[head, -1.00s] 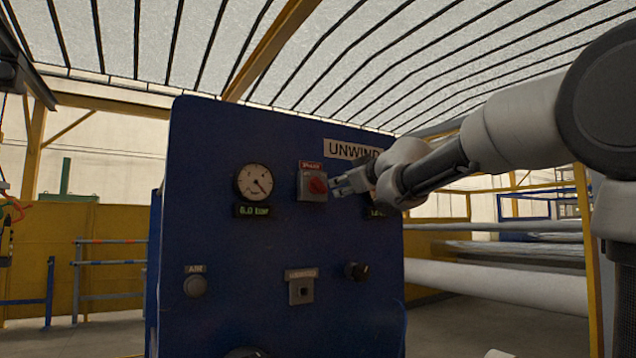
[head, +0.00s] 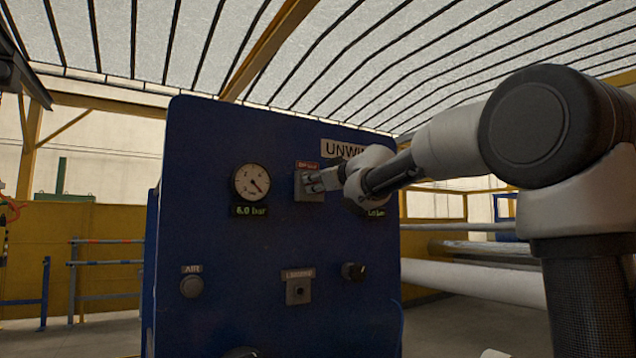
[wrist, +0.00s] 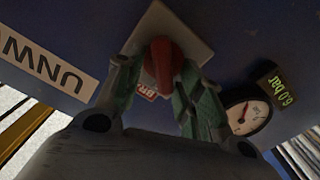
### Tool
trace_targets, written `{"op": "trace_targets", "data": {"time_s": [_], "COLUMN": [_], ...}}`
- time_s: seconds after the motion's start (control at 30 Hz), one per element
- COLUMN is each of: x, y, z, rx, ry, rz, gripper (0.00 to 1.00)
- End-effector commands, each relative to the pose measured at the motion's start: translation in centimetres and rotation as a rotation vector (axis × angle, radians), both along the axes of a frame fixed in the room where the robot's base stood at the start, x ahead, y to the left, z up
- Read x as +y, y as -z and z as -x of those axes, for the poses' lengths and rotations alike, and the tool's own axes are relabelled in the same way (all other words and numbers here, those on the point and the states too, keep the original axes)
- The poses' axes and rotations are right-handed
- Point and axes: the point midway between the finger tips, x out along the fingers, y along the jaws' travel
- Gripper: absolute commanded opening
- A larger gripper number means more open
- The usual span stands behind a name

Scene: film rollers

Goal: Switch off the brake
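The brake switch is a red rotary knob (wrist: 163,62) on a pale grey plate (wrist: 180,25), with a red label partly hidden below it in the wrist view. In the head view its grey plate (head: 301,188) shows on the blue panel, but my gripper hides the knob. My gripper (head: 312,184) is right in front of the switch. In the wrist view my gripper (wrist: 157,72) is open, with one green-grey finger on each side of the knob. A gap shows at the left finger; I cannot tell whether the right finger touches the knob.
The blue panel (head: 225,280) carries a pressure gauge (head: 250,183) left of the switch, a 6.0 bar display (head: 249,210), an AIR button (head: 191,287), a grey switch (head: 298,290) and a black knob (head: 353,271) below. A white UNWIND sign (wrist: 40,68) sits close by.

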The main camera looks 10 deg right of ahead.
Motion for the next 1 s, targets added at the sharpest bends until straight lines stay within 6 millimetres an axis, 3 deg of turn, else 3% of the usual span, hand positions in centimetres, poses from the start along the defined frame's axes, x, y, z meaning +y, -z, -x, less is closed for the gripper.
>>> {"op": "trace_targets", "data": {"time_s": [0.07,0.27,0.53,0.8,1.0], "x": [-0.01,-0.04,0.0,0.28,0.35], "y": [0.0,0.02,0.09,0.31,0.43], "z": [0.02,0.02,0.03,0.12,0.14], "rx": [0.0,0.001,-0.007,-0.095,-0.127], "ry": [0.0,0.001,0.001,0.001,0.0], "rz": [0.0,-0.001,0.027,0.301,0.402], "gripper": [0.38,0.01,0.0,0.0,0.0]}}
